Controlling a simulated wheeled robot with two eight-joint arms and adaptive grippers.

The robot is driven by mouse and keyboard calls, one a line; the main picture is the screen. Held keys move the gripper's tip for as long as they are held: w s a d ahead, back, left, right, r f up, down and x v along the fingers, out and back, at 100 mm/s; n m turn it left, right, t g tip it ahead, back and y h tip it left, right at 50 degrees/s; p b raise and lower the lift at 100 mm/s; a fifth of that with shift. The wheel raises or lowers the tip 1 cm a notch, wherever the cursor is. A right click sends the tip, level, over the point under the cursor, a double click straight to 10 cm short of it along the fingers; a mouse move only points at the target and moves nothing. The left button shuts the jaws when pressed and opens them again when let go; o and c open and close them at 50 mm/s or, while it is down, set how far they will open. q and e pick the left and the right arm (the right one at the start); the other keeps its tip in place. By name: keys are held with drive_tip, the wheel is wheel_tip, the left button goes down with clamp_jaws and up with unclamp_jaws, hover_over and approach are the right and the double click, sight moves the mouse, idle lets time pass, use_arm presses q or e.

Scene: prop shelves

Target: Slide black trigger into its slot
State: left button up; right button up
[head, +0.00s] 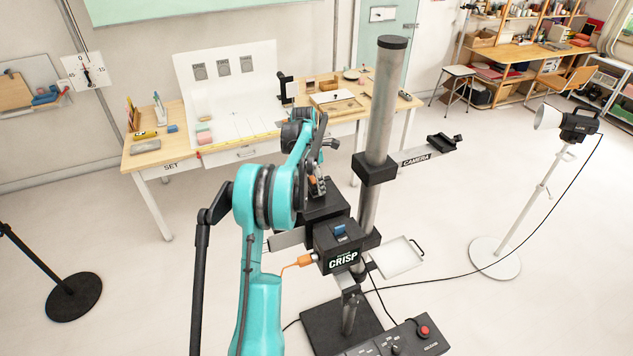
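A teal arm enters from the lower left of centre; I take it as my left arm. Its dark gripper (328,147) is at the far end, above the floor in front of the table. The fingers are small and partly hidden, so I cannot tell if they are open or shut. I cannot clearly pick out the black trigger or its slot. A black box marked CRISP (343,258), with a blue piece on top and an orange plug at its left, is on the metal column (380,110), right of my arm. My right gripper is not in view.
A side arm marked CAMERA (428,154) sticks out right from the column. A white tray (398,258) and a control box with a red knob (408,338) are lower right. The SET table (170,168) stands behind. A lamp (552,120) stands right; a cable crosses the floor.

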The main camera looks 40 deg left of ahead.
sight(311, 179)
use_arm(q)
drive_tip(key=shift+a, duration=0.1)
drive_tip(key=o, duration=1.3)
drive_tip(key=shift+c, duration=0.2)
wheel_tip(311, 179, up, 12)
drive_tip(key=s, duration=0.1)
drive_tip(key=shift+s+a, duration=0.25)
drive_tip(key=shift+a, duration=0.15)
drive_tip(key=shift+f, duration=0.1)
